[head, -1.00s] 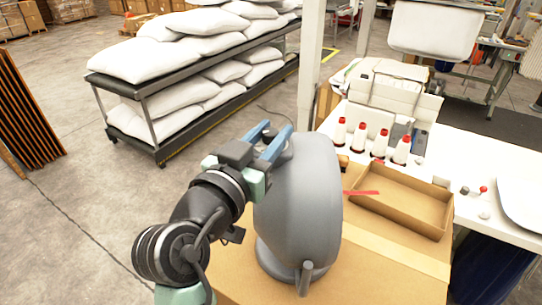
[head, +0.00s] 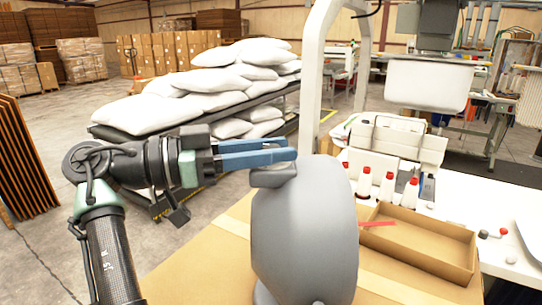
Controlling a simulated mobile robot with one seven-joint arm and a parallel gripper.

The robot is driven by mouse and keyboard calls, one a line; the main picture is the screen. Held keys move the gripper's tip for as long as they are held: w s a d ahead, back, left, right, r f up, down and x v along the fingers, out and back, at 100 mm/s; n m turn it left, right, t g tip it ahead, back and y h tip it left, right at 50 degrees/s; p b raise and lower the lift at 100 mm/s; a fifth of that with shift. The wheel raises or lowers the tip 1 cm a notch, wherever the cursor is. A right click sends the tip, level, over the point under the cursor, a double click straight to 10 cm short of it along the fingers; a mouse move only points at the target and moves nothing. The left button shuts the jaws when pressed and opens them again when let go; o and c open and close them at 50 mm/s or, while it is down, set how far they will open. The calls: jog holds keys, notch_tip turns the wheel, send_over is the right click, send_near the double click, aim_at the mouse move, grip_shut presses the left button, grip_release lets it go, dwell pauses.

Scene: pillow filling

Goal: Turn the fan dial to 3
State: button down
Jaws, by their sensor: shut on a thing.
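The grey rounded fan (head: 306,235) stands on a cardboard-brown surface in the head view, with its side towards me. A dark grey dial (head: 273,178) sticks out at its top left. My gripper (head: 294,155) reaches in from the left with its blue fingers level at the fan's top. The dial's numbers and setting cannot be read.
An open cardboard tray (head: 428,245) with a red strip (head: 377,223) on its left rim lies right of the fan. A rack of white pillows (head: 190,98) is at the back left.

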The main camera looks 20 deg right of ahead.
jog(key=shift+m+g, duration=0.6)
jog(key=shift+g, duration=0.5)
jog(key=shift+f+m+g+y, duration=0.1)
jog(key=shift+m+g+y, duration=0.4)
jog(key=shift+m+g, duration=0.5)
jog(key=shift+f+g+p, duration=0.15)
jog(key=shift+g+p, duration=0.2)
jog(key=shift+g, duration=0.25)
jog(key=c, duration=0.6)
grip_release()
